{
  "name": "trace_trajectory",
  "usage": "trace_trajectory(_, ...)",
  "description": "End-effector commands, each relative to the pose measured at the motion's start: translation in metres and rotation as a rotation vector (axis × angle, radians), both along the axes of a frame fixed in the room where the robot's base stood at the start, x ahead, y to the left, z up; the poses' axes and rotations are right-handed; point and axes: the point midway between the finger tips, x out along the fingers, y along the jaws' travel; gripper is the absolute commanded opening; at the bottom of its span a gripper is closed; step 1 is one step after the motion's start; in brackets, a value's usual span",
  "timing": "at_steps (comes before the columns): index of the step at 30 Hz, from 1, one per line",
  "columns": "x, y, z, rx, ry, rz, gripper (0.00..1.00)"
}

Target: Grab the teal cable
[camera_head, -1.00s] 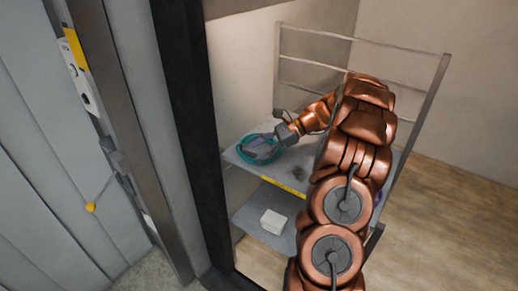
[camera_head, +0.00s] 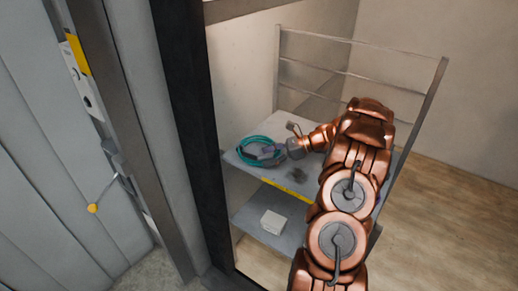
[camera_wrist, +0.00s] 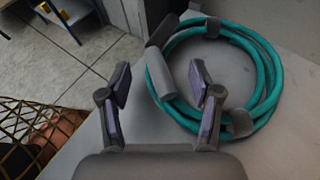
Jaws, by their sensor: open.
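The teal cable (camera_head: 258,148) is a coiled loop lying on the upper shelf of a grey cart (camera_head: 290,189), near its left end. In the wrist view the coil (camera_wrist: 276,80) shows grey bands and grey cable ends, and lies ahead and to the right. My gripper (camera_head: 274,152) is at the right side of the coil in the head view. In the wrist view my gripper (camera_wrist: 158,88) is open, with both fingers apart. The right finger overlaps the coil's left part in the picture; whether it touches is unclear. Nothing is held between the fingers.
A white box (camera_head: 273,222) sits on the lower shelf. The cart has a tall rail frame (camera_head: 360,77) behind. A dark door frame (camera_head: 190,130) stands at the left. In the wrist view, netting (camera_wrist: 35,130) shows at the lower left.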

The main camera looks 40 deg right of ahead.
Motion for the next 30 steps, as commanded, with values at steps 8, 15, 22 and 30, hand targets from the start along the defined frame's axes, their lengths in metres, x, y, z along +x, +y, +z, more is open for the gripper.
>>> trace_trajectory(8,0.013,0.019,-0.008,0.001,-0.001,0.001,0.64)
trace_trajectory(15,0.013,0.019,-0.009,-0.001,-0.001,0.000,0.62)
trace_trajectory(22,0.013,0.019,-0.009,-0.001,-0.001,0.000,0.38)
trace_trajectory(30,0.013,0.020,-0.010,0.000,0.001,0.002,0.10)
